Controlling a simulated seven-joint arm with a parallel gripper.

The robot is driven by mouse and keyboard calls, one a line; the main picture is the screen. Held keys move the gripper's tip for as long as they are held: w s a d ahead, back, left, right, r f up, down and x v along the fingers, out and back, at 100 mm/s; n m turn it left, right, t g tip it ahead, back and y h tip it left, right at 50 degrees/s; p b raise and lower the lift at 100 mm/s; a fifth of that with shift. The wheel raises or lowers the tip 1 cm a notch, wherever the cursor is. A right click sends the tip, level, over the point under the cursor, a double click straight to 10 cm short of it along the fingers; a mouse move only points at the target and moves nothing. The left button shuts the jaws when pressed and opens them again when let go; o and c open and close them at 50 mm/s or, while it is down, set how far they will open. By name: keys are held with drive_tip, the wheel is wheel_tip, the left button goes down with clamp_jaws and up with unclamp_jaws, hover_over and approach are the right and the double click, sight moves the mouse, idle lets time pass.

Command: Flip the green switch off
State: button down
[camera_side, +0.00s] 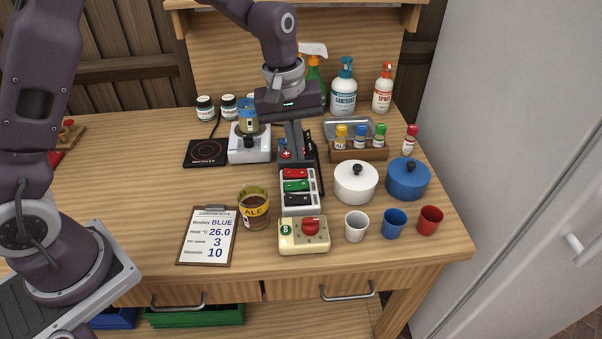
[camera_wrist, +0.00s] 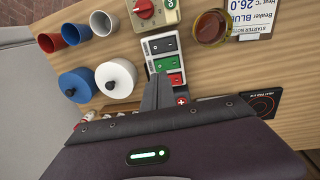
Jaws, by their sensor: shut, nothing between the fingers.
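The switch strip is a pale panel (camera_side: 313,204) with red, green and dark rocker switches. The green switch (camera_side: 296,186) sits in the middle, between the red switch (camera_side: 296,174) and the dark switch (camera_side: 297,198). In the wrist view the green switch (camera_wrist: 167,63) shows between the same neighbours. I cannot tell which way its rocker is tilted. My gripper (camera_side: 296,158) points down with its fingers shut and empty, above or just behind the red-switch end of the strip. In the wrist view the fingers (camera_wrist: 157,85) partly cover that end.
A timer box with a red knob (camera_side: 310,228) stands in front of the strip. An amber beaker (camera_side: 253,207) is to the left, a white pot (camera_side: 356,183) to the right. A bottle rack (camera_side: 357,153) and a white stirrer base (camera_side: 249,146) stand behind. A clipboard (camera_side: 207,236) lies front left.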

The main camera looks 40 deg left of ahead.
sight(303, 185)
drive_tip(key=f, duration=0.7)
drive_tip(key=shift+w+d+f, duration=0.2)
drive_tip(key=shift+w+d, duration=0.1)
drive_tip(key=shift+d, duration=0.05)
drive_tip(key=shift+w+f, duration=0.1)
drive_tip(key=shift+f, duration=0.15)
drive_tip(key=shift+s+a+r, duration=0.25)
drive_tip(key=shift+s+a, duration=0.25)
drive_tip(key=shift+s, duration=0.1)
